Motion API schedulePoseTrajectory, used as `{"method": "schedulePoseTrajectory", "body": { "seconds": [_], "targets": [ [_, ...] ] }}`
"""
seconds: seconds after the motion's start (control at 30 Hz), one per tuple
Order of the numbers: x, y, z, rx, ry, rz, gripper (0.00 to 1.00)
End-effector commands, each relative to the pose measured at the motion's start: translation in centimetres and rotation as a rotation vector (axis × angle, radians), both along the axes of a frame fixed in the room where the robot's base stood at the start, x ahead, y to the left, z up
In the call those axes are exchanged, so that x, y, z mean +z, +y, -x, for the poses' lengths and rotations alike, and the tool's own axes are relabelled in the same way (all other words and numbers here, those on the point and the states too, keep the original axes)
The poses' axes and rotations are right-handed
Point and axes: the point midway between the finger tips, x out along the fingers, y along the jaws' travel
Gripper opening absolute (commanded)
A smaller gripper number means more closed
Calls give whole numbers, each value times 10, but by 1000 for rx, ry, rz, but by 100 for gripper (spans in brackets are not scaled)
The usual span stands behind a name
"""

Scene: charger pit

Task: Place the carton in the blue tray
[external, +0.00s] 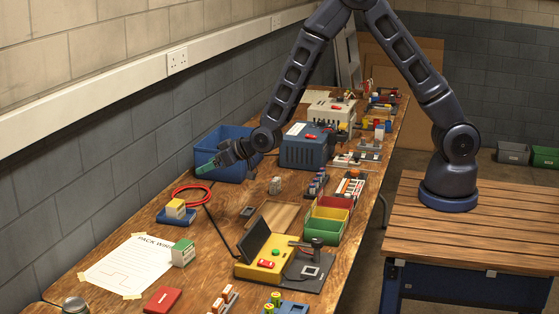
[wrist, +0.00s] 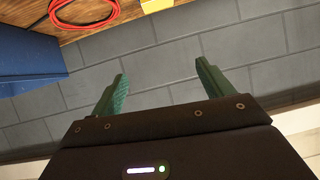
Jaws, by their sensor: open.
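A small white carton with a green top (external: 183,251) stands upright on the table at the corner of a taped paper sheet. A large open blue tray (external: 237,176) stands against the wall at the back; its blue side also shows at the left of the wrist view (wrist: 30,58). My gripper (external: 203,168) is open and empty, at the tray's left end, above the table. In the wrist view its green fingers (wrist: 163,72) stand apart before the grey wall. The carton is out of the wrist view.
A yellow and white box (external: 175,207) rests on a small blue base (external: 176,218), near a red cable loop (external: 190,188). A blue machine (external: 305,146) stands right of the tray. A yellow device (external: 262,252) and red, yellow and green bins (external: 325,230) fill the right side.

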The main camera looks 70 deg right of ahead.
Motion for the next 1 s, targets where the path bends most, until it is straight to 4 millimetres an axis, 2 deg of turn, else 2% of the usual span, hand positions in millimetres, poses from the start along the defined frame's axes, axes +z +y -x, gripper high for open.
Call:
{"method": "schedulePoseTrajectory", "body": {
  "seconds": [0.03, 0.1, 0.27, 0.47, 0.7, 1.0],
  "targets": [
    [18, -6, 4, 2, 10, -7, 79],
    [38, -12, 12, 11, 34, -16, 79],
    [81, -28, 34, 28, 88, -30, 79],
    [129, -48, 69, 48, 157, -38, 79],
    [180, -75, 122, 67, 237, -38, 79],
    [229, -108, 201, 76, 338, -23, 79]
  ]
}}
